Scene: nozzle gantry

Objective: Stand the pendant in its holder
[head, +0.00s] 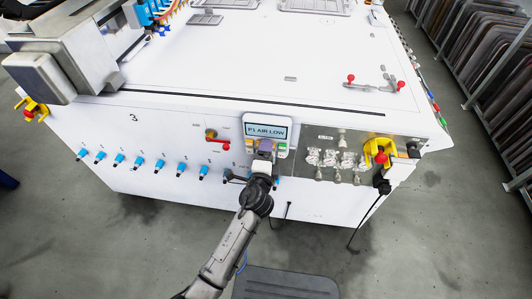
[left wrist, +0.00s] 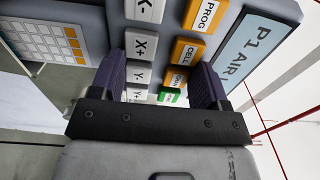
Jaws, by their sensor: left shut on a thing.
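The pendant (head: 265,129) is a light grey box with a screen reading "P1 AIR LOW" and white, orange and green keys. It is in front of the white machine's front face, near its top edge. My left gripper (head: 263,150) is shut on its lower part. In the left wrist view, the pendant (left wrist: 188,18) shows its keys and part of its screen between the two dark purple fingers of my left gripper (left wrist: 160,80). I cannot make out the holder, and whether the pendant touches anything behind it is hidden. My right gripper is not in view.
The white machine (head: 230,70) has a row of blue fittings (head: 119,159) and a red-handled valve (head: 217,139) left of the pendant. A dark mat (head: 285,284) lies on the floor.

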